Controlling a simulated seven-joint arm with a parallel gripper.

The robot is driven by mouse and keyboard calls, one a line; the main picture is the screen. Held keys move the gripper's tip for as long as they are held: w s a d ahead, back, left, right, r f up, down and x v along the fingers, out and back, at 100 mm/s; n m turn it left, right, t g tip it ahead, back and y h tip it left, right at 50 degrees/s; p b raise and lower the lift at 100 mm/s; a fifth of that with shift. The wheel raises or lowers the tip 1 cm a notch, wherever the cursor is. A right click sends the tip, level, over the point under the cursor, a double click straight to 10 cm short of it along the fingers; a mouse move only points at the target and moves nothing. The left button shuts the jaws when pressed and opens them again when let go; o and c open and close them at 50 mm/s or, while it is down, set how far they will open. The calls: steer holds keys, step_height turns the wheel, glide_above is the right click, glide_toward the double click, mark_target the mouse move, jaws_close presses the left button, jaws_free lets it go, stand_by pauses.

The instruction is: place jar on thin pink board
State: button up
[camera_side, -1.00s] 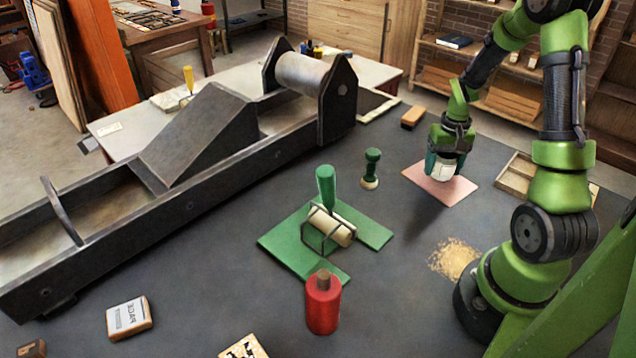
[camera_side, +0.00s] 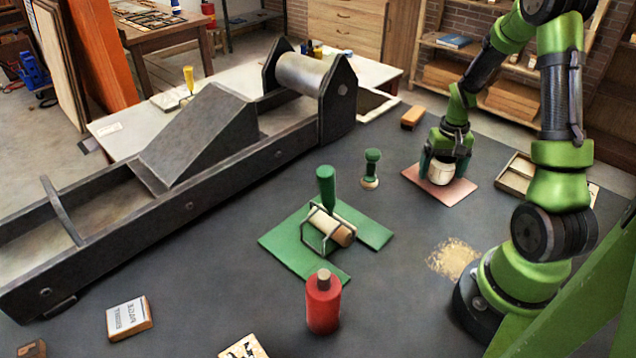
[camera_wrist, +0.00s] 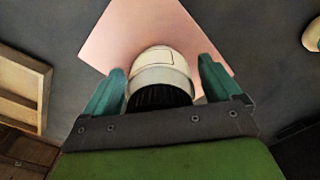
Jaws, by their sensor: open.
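The jar (camera_side: 441,172) is white and rounded and stands on the thin pink board (camera_side: 462,196) at the right of the side view. In the wrist view the jar (camera_wrist: 158,70) shows a pale top and a dark ribbed part, with the pink board (camera_wrist: 110,40) behind it. My gripper (camera_side: 440,170) is around the jar. The jar's underside is hidden from the wrist view.
A green-handled stamp (camera_side: 371,168) stands left of the board. A wooden tray (camera_side: 518,170) lies to its right and a wooden block (camera_side: 413,116) behind it. A roller (camera_side: 332,225) rests on a green board (camera_side: 285,248). A red bottle (camera_side: 323,303) stands in front.

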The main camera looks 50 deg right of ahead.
step_height(320, 180, up, 12)
steer(key=shift+f, duration=0.25)
steer(key=w+a+r+n+t, duration=0.1)
steer(key=a+r+t, duration=0.1)
steer(key=a+r, duration=0.35)
steer(key=w+a+r+n+t, duration=0.1)
steer(key=w+a+r+t, duration=0.15)
steer(key=a, duration=0.65)
steer(key=s+a+r+n+t+y, duration=0.1)
steer(key=s+a+r, duration=0.1)
steer(key=a, duration=0.4)
steer(key=s+a+r+n+t+y, duration=0.1)
steer(key=s+a+n, duration=0.1)
steer(key=s+a, duration=0.2)
steer(key=a, duration=0.3)
steer(key=shift+a+r+t, duration=0.15)
steer(key=shift+r+t, duration=0.2)
steer(key=shift+r, duration=0.05)
